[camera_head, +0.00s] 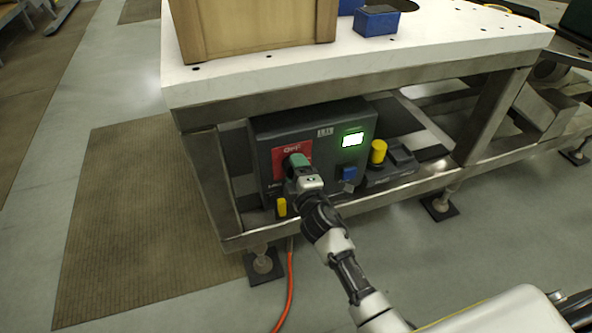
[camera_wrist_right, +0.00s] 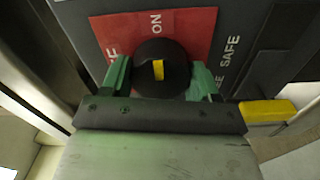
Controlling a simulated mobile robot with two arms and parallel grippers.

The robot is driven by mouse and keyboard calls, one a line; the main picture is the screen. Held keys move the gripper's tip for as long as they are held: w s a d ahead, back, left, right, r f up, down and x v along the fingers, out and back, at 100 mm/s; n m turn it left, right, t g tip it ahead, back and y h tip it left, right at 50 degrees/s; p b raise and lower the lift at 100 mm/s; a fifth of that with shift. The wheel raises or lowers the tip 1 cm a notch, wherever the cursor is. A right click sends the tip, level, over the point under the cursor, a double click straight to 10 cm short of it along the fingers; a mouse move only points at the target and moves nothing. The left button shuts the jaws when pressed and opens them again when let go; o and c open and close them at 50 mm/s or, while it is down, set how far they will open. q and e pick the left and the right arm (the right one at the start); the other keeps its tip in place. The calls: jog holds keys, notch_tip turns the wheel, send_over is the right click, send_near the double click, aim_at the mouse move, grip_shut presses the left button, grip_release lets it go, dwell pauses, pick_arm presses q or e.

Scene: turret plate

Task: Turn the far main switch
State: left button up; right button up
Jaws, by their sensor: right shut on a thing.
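The main switch is a round black knob (camera_wrist_right: 150,50) with a yellow mark, set on a red plate (camera_wrist_right: 108,28) on a dark grey box (camera_head: 262,128). The yellow mark points up in the wrist view, toward the "ON" lettering; "SAFE" is printed to the right. My right gripper (camera_head: 296,164) reaches the red plate in the head view and hides most of the knob there. In the wrist view its green fingers (camera_wrist_right: 160,78) are on either side of the knob, shut on it. My left gripper is not in view.
The box sits on the low shelf of a steel-framed table with a white top (camera_head: 440,48). Right of the switch are a lit green display (camera_head: 352,139), a blue part (camera_head: 347,172) and a yellow knob (camera_head: 378,148). An orange cable (camera_head: 289,285) runs down to the floor.

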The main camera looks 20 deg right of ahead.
jog(key=shift+f, duration=0.1)
jog(key=o, duration=0.9)
jog(key=shift+s, duration=0.1)
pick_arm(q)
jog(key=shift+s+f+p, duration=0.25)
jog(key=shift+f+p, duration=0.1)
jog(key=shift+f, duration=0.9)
pick_arm(e)
jog(key=s, duration=1)
jog(key=shift+s+d, duration=0.25)
jog(key=shift+s, duration=0.1)
